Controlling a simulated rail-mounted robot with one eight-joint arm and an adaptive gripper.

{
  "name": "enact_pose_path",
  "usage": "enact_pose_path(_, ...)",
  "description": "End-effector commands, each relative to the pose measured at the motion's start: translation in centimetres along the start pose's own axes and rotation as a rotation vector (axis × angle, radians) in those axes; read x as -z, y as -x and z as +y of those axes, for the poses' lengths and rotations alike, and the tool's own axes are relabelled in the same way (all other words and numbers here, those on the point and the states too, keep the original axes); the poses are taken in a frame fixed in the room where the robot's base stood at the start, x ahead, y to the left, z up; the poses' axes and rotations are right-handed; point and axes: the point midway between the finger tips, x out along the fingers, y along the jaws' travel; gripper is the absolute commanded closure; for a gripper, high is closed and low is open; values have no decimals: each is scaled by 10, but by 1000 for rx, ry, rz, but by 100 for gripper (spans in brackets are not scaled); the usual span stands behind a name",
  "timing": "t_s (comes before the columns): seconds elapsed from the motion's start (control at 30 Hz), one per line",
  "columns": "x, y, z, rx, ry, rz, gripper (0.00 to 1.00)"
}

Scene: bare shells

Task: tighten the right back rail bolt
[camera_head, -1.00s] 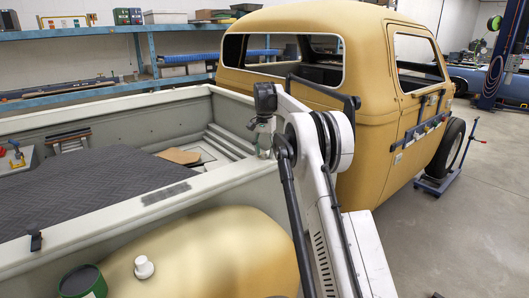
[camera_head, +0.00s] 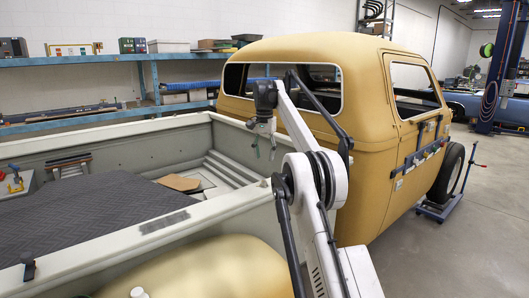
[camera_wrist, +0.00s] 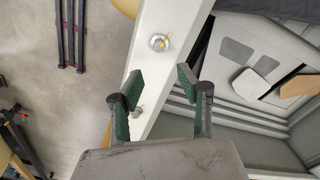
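The pale bed rail (camera_wrist: 165,75) runs diagonally through the wrist view; in the head view it is the near side wall top (camera_head: 120,250). A round silver bolt (camera_wrist: 158,42) with a yellow mark sits on the rail, ahead of my fingertips. A second fitting that looks like a bolt (camera_wrist: 137,112) shows lower on the rail, close to my left finger. I cannot tell which is the right back one. My gripper (camera_wrist: 159,78) is open and empty, its green-padded fingers spread over the rail. In the head view my gripper (camera_head: 264,143) hangs near the cab end of the rail; bolts are not discernible there.
The yellow cab (camera_head: 370,130) stands close beyond my gripper. The bed holds a dark mat (camera_head: 90,215) and a tan board (camera_head: 179,183). A black clip (camera_head: 28,266) sits on the near rail.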

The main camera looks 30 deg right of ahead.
Motion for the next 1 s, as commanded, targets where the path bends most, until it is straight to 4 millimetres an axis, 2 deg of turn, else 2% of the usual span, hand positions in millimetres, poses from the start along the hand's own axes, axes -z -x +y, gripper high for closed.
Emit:
enact_pose_path(0.23,0,12,0,0,0,0,64)
enact_pose_path(0.8,-1,13,0,0,0,0,64)
enact_pose_path(1.0,-12,26,-4,11,29,17,64)
